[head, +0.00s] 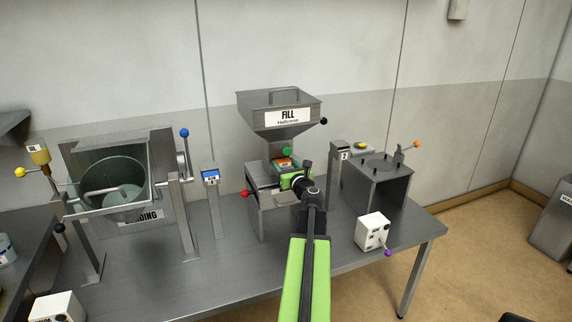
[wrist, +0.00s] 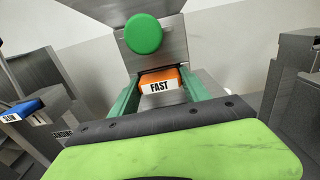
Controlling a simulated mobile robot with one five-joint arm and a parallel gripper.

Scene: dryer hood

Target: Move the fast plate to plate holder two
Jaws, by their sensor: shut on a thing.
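The fast plate (wrist: 158,84) is an orange block with a white FAST label. In the wrist view it sits between the two green fingers of my gripper (wrist: 159,80), which are shut on it. In the head view my gripper (head: 288,171) is at the front of the FILL machine, and the orange of the plate (head: 284,162) shows just below the green knob (head: 287,152). I cannot tell if the plate still touches the machine. Plate holder two (head: 345,157) is a grey post marked 2, right of the machine; its top looks empty.
A post with a blue plate (head: 210,177) stands left of the FILL machine (head: 279,112). A tilted drum (head: 112,190) is farther left. A grey box with pegs (head: 377,170) stands behind right of holder two. A white control box (head: 373,231) is near the front edge.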

